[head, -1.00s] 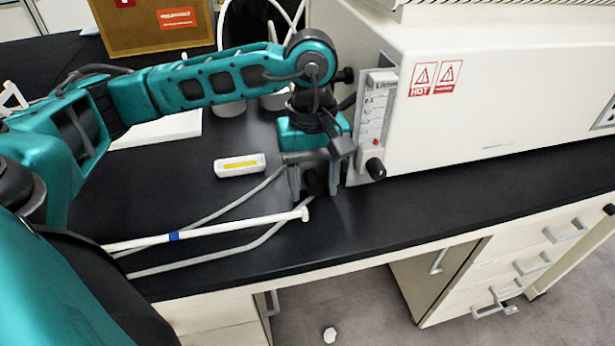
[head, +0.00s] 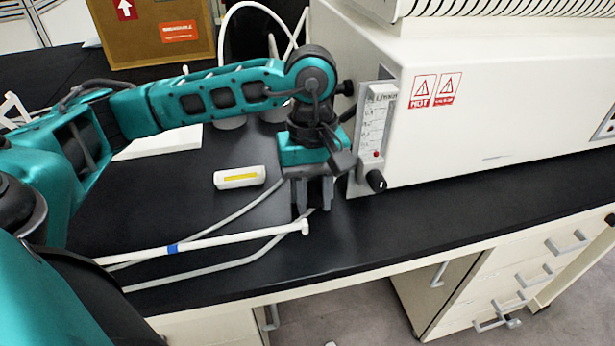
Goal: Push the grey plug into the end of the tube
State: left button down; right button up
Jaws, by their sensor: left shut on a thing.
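The white tube (head: 215,240) with a blue band lies slantwise on the black bench. Its right end (head: 305,227) widens into a small white rim, near the bench's front. My right gripper is not in view.
Grey hoses (head: 222,262) run beside the white tube. A white and yellow block (head: 239,178) lies behind it. Bare bench (head: 440,200) lies in front of the machine.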

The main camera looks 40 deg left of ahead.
pick_arm(q)
jog(key=shift+r+p, duration=1.65)
jog(key=shift+r, duration=1.35)
